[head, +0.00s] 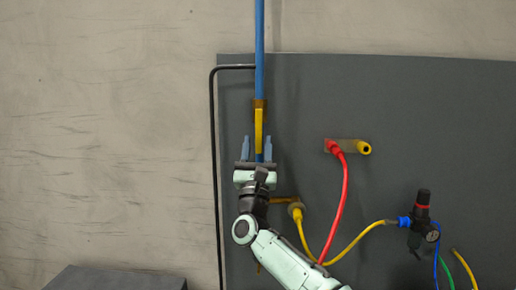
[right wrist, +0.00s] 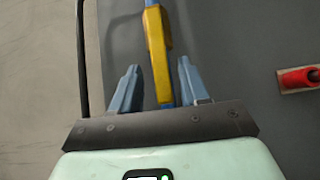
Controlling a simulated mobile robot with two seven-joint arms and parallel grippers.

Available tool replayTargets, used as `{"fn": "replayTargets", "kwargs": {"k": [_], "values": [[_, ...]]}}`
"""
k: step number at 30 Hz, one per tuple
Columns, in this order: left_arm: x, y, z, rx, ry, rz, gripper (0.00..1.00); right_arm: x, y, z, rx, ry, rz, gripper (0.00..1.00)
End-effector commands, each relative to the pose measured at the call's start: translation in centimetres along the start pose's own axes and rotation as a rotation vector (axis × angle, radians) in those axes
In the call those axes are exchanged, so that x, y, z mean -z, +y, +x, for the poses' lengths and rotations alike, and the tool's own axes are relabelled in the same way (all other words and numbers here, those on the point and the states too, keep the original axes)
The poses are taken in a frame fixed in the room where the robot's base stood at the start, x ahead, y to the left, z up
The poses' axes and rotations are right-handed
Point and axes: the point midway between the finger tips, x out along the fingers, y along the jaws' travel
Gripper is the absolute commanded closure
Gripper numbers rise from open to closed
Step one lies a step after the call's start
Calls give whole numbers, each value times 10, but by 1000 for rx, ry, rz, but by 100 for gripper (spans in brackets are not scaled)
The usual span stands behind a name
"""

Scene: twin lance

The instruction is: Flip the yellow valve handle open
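The yellow valve handle (head: 259,130) lies along the vertical blue pipe (head: 260,45) in front of the dark grey panel. It also shows in the right wrist view (right wrist: 158,50), running down between the fingers. My right gripper (head: 257,143) is open, with one blue finger on each side of the handle's lower end. In the right wrist view its fingertips (right wrist: 159,68) are apart from the handle, with a gap on both sides. Whether the handle lies at finger depth I cannot tell. My left gripper is not in view.
A black pipe (head: 214,150) runs down the panel's left edge. Right of my arm are a red hose (head: 344,195), a yellow hose (head: 352,243) and a black regulator with gauge (head: 422,215). A dark grey box top (head: 115,279) is at lower left. The wall at left is bare.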

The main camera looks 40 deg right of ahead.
Motion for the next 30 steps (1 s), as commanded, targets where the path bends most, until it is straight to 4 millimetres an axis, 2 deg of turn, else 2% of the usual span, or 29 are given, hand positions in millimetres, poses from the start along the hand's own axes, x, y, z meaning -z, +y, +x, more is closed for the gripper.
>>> {"fn": "replayTargets", "kwargs": {"k": [4, 8, 15, 21, 24, 30], "values": [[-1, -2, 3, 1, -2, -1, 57, 1, 0, -3, 0, 0, -1, 55], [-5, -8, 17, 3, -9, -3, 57, 4, 0, -18, -2, 2, -2, 55], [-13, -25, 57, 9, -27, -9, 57, 4, 0, -70, -4, 1, -3, 55], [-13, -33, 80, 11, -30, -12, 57, 3, 1, -109, -3, 0, -2, 55], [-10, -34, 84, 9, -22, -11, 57, 2, 1, -123, -3, 1, -1, 55], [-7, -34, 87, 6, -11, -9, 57, 0, 0, -134, -1, 0, 0, 55]]}}
